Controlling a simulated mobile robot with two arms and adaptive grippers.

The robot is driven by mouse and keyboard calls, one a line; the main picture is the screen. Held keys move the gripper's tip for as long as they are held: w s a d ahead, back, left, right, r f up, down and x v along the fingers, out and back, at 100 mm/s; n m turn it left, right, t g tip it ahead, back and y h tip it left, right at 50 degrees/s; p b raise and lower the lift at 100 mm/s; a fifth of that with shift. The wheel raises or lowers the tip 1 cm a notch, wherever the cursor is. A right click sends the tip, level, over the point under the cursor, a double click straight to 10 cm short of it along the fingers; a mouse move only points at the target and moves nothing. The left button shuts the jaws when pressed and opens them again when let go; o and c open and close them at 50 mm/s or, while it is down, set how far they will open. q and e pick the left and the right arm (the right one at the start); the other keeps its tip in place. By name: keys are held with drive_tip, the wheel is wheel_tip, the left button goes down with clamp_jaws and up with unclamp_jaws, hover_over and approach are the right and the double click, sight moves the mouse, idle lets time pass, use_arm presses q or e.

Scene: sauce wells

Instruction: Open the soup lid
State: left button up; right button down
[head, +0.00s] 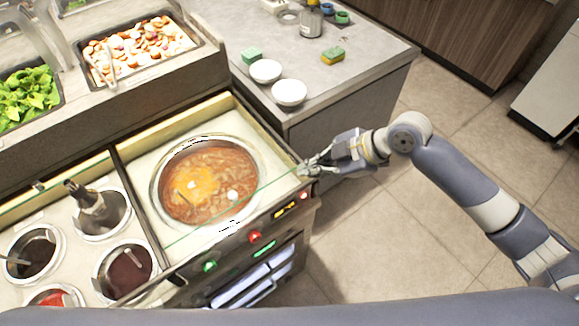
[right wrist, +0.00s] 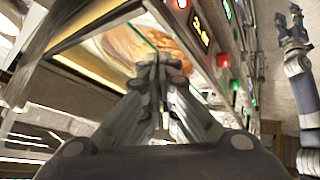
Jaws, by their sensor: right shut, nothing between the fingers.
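The soup (head: 215,180) is an orange-red pot in a round steel well with a bright rim. A clear glass lid shows mainly as a thin green edge line (head: 262,190) crossing in front of the soup toward the right; its full outline is hard to see. My right gripper (head: 308,168) is at the right end of the counter, close to the end of that edge. Its fingers (right wrist: 160,68) are together and hold nothing; contact with the lid cannot be told. The soup also shows beyond the fingers in the right wrist view (right wrist: 130,45). My left gripper (right wrist: 296,22) appears there at the right edge, small.
Sauce wells (head: 125,268) stand left of the soup, one with a dark bottle-like utensil (head: 88,200). The front panel has red and green knobs (head: 255,237). Behind are white bowls (head: 289,92) and sponges (head: 332,55) on a grey counter. Open floor lies at right.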

use_arm(q)
drive_tip(key=r+p, duration=0.1)
drive_tip(key=r, duration=0.1)
drive_tip(key=a+r+p, duration=0.1)
drive_tip(key=p, duration=0.1)
drive_tip(key=shift+s+a+r, duration=0.15)
drive_tip(key=shift+r, duration=0.25)
use_arm(e)
drive_tip(key=w+a+f+n+h, duration=0.1)
drive_tip(key=w+a+f+n, duration=0.2)
drive_tip(key=f, duration=0.3)
drive_tip(key=shift+a+n, duration=0.35)
drive_tip(key=shift+n, duration=0.15)
